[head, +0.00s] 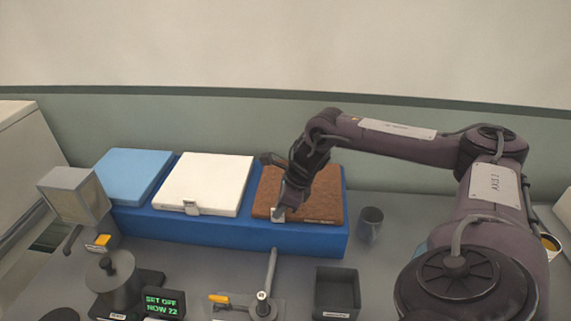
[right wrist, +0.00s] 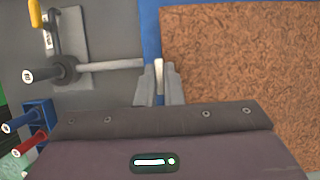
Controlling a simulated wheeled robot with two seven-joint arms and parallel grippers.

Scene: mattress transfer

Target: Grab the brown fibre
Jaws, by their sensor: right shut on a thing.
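The brown fibre (head: 318,196) is a flat, square, speckled brown pad lying on the right part of the long blue base (head: 240,232). It fills the right side of the right wrist view (right wrist: 240,80). My right gripper (head: 279,210) is at the pad's front edge, left of its middle. In the right wrist view its two fingers (right wrist: 159,84) are closed on a small pale tab at the pad's edge. My gripper and forearm hide part of the pad in the head view. My left gripper is not in view.
A white pad (head: 205,183) and a light blue pad (head: 132,176) lie on the same base to the left. A grey cup (head: 370,224) stands right of the base. A dark open box (head: 337,292), a lever device (head: 262,300) and a green-lettered display (head: 163,303) stand in front.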

